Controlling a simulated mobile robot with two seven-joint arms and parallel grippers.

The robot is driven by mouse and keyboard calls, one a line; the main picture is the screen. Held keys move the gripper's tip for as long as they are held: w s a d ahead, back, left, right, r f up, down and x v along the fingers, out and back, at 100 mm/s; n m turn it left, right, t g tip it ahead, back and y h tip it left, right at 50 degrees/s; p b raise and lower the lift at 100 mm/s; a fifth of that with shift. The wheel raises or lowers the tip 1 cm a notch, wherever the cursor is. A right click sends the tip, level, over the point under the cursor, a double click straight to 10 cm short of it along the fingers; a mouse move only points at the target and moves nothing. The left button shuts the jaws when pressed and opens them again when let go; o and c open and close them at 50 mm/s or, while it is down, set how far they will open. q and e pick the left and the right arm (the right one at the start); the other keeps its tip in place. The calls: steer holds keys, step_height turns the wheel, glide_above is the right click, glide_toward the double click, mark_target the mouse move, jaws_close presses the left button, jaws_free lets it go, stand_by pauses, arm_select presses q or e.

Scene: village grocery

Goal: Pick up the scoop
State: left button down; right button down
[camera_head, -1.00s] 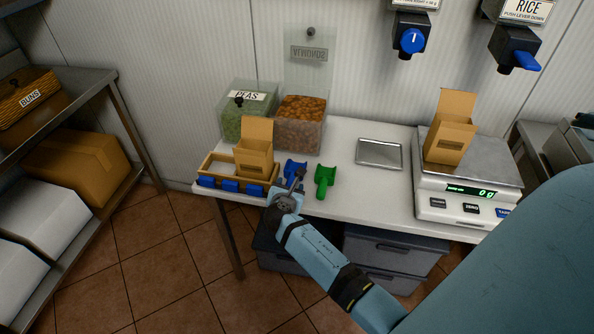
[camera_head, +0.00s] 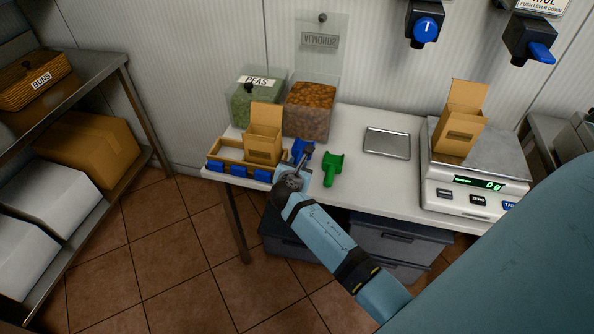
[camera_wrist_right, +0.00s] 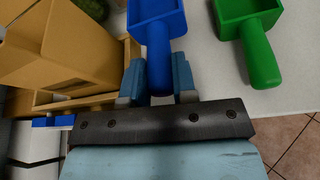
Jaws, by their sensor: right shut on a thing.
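A blue scoop (camera_head: 301,148) is at the front of the white table. It also shows in the right wrist view (camera_wrist_right: 157,25), with its handle between the fingers. My right gripper (camera_head: 297,166) is shut on that handle; whether the scoop is lifted off the table is hard to tell. A green scoop (camera_head: 332,168) lies just to the right, apart from the gripper, and shows in the wrist view too (camera_wrist_right: 248,35). My left gripper is not in view.
Left of the gripper, a wooden tray (camera_head: 229,155) with blue fronts holds an open carton (camera_head: 263,140). Behind are a peas bin (camera_head: 252,105) and an open bin of brown goods (camera_head: 311,112). A metal plate (camera_head: 387,143) and a scale (camera_head: 470,190) with a carton stand to the right.

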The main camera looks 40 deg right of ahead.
step_height(320, 180, up, 16)
steer(key=p, duration=0.2)
steer(key=shift+r, duration=0.25)
steer(key=c, duration=1.5)
jaws_free()
jaws_close()
